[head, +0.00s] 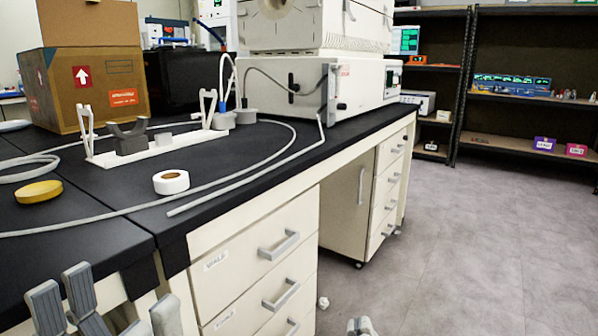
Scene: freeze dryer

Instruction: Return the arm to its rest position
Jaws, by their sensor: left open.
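My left gripper (103,303) shows at the bottom left, in front of the black bench's (230,178) near edge. Its grey fingers are apart and no object shows between them. The rest of the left arm is cut off by the frame. A small pale grey piece at the bottom edge looks like the tip of my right gripper (360,326); its jaws cannot be made out.
On the bench are a yellow lid (39,192), a white tape roll (171,182), a white stand (160,152), a long hose (245,181), a cardboard box (100,85) and the freeze dryer (280,85). Drawers (255,260) face the aisle. Floor (470,250) at right is clear.

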